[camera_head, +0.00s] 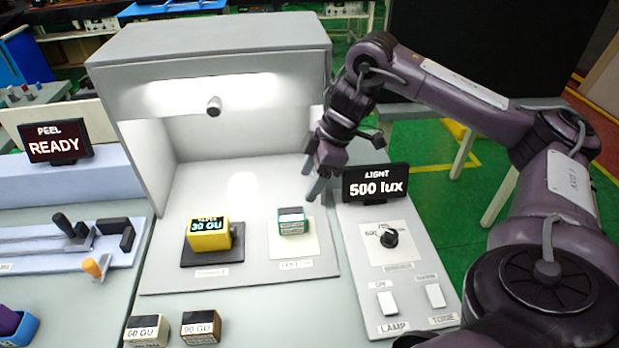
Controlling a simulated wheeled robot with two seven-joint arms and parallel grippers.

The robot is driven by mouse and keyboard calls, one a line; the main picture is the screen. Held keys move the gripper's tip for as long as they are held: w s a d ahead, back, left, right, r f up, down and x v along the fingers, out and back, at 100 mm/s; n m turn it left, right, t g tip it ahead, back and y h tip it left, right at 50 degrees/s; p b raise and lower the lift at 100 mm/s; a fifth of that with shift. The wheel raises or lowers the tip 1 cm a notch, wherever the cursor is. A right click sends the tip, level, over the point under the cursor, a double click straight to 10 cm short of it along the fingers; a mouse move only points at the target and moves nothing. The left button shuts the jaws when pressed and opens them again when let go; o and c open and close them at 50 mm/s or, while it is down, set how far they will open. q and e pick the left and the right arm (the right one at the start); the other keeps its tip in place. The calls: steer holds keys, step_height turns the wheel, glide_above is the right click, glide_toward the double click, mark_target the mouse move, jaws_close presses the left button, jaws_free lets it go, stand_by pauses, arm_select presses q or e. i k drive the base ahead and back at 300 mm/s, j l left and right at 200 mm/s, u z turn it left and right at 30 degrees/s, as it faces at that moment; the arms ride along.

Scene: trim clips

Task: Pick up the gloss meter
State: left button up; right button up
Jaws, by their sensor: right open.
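The gloss meter appears to be the yellow box (209,238) with a lit display reading 30 GU. It sits on a dark pad (200,260) inside the lit booth. My right gripper (312,186) is open and empty at the booth's right edge, just left of the LIGHT display. It is well to the right of the yellow box and apart from it, fingers pointing down. My left gripper is out of view.
A small teal box (291,226) stands on a white pad between the yellow box and my right gripper. The grey booth (210,57) has a roof and side walls. Blocks marked 60 GU (145,331) and 90 GU (201,328) stand in front. The LIGHT display (376,184) reads 500 lux.

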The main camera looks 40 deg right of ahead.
mark_target(211, 233)
steer(key=k+j, duration=1.2)
steer(key=j, duration=0.15)
